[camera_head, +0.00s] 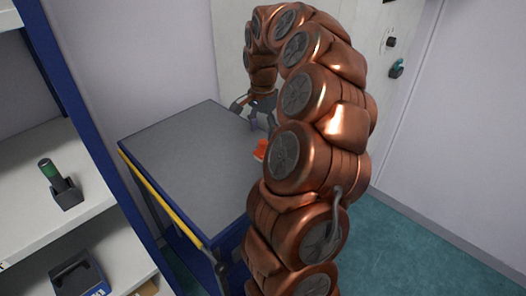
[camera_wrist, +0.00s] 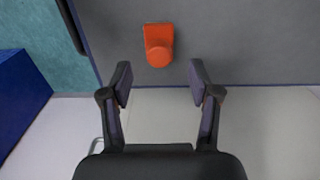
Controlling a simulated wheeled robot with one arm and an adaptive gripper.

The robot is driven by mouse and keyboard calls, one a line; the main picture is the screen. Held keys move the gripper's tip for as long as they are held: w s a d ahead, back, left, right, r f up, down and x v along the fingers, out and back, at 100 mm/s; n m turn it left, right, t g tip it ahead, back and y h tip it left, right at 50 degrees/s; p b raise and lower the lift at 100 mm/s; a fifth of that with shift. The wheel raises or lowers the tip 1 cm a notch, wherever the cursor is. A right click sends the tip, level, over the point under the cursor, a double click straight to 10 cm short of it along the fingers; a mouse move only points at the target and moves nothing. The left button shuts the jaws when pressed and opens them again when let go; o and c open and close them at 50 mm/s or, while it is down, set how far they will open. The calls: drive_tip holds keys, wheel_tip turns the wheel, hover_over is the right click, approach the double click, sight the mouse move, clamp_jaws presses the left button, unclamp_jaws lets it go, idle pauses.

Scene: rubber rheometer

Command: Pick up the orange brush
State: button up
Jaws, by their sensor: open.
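The orange brush (camera_head: 260,150) lies on the grey top of the blue cart (camera_head: 180,160), partly hidden behind my arm in the head view. In the wrist view the orange brush (camera_wrist: 159,45) shows whole, with a squared end and a rounded end. My gripper (camera_wrist: 160,80) is open and empty. Its two fingers stand apart, and the brush appears just beyond them, between their lines. In the head view my gripper (camera_head: 255,112) is above the far right part of the cart top, its fingers partly hidden by my arm.
A shelf (camera_head: 105,195) with a blue post stands at the left, holding a green cylinder in a dark holder (camera_head: 62,185) and a dark box (camera_head: 78,275). A yellow bar (camera_head: 160,197) edges the cart. A white wall or door is behind. The rest of the cart top is clear.

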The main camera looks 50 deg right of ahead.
sight(263, 141)
drive_tip(key=shift+f+p, duration=0.6)
drive_tip(key=shift+f, duration=2.2)
clamp_jaws()
